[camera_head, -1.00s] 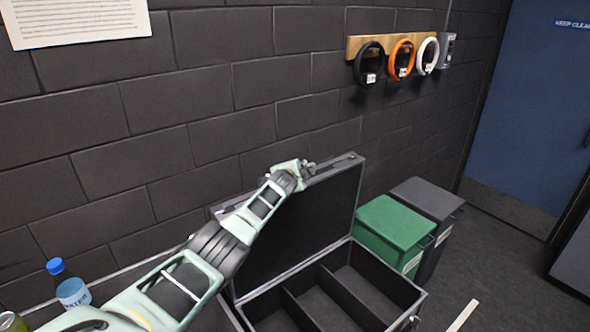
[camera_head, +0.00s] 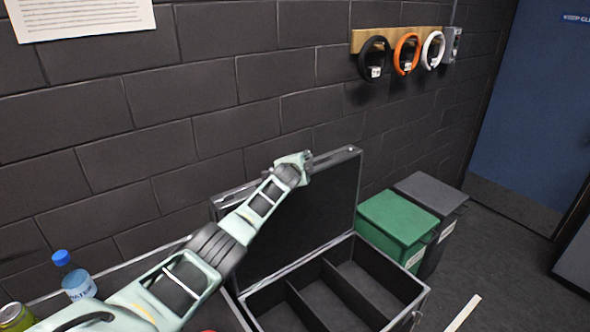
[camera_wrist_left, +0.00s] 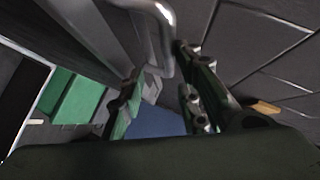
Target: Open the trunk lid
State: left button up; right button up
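The trunk (camera_head: 262,300) is a black case with metal edging and an inside split by dividers. Its lid (camera_head: 325,200) stands raised, roughly upright, with its back toward the wall. My left gripper (camera_head: 309,160) is at the lid's top edge; its fingers are tiny in the head view. In the left wrist view, the left gripper's two fingers (camera_wrist_left: 156,85) are apart with a gap between them. A bent metal bar (camera_wrist_left: 166,45) lies by the fingertips; I cannot tell whether they touch it. My right gripper is not in view.
A green bin (camera_head: 397,222) and a dark grey bin (camera_head: 432,197) stand right of the trunk. A water bottle (camera_head: 77,280) and a green can (camera_head: 14,316) are at the lower left. Black, orange and white rings hang on a wall rack (camera_head: 385,40).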

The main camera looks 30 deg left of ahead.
pick_arm(q)
jog(key=v, duration=1.1)
jog(key=shift+s, duration=0.2)
jog(key=shift+r, duration=0.1)
dwell(0.3)
